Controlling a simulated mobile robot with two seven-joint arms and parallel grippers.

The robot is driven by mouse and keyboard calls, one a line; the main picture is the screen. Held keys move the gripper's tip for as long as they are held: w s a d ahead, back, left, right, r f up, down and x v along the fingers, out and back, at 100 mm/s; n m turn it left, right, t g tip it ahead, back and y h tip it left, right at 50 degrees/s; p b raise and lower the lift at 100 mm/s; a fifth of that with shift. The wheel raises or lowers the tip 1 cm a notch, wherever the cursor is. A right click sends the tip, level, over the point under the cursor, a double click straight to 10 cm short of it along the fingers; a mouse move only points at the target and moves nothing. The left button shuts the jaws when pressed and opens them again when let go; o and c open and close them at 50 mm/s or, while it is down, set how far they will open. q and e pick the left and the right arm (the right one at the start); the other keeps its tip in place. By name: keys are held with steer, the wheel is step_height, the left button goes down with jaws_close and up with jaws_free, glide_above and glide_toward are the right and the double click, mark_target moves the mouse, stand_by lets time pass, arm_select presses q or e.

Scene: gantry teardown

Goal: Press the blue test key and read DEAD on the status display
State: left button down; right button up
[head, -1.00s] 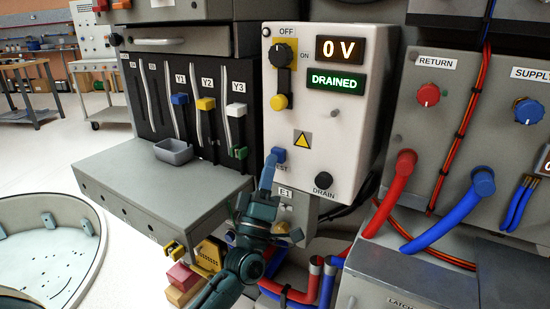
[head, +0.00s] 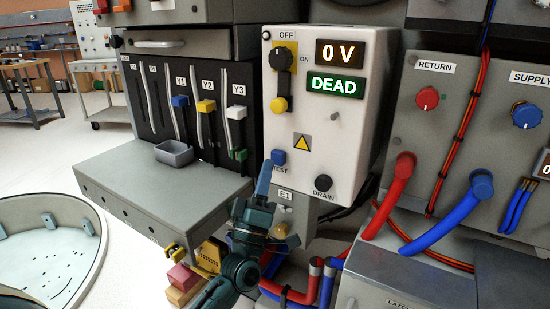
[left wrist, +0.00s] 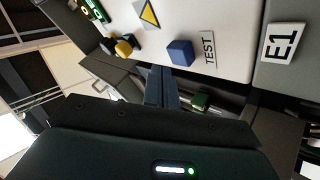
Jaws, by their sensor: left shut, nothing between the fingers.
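The blue test key (head: 278,157) sits low on the front of the white control box (head: 350,130), above the TEST label. It also shows in the left wrist view (left wrist: 181,52), standing out from the panel. The status display (head: 335,85) reads DEAD in green, below a display (head: 339,52) reading 0 V. My left gripper (head: 266,168) is shut and empty, its fingertips just below and left of the key. In the left wrist view the fingers (left wrist: 158,75) point toward the panel beside the key, with a small gap apparent. My right gripper is not in view.
A DRAIN knob (head: 323,183) and a black OFF/ON switch (head: 283,56) are on the same box. A grey ledge (head: 150,190) with a small tray (head: 174,152) lies to the left. Red (head: 392,185) and blue (head: 450,215) hoses run at the right.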

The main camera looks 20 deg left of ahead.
arm_select(q)
steer(key=shift+s+a+p, duration=0.2)
steer(key=shift+s+p, duration=0.35)
steer(key=shift+s, duration=0.95)
steer(key=shift+s+a+p, duration=0.2)
steer(key=shift+s+p, duration=0.3)
steer(key=shift+s, duration=0.95)
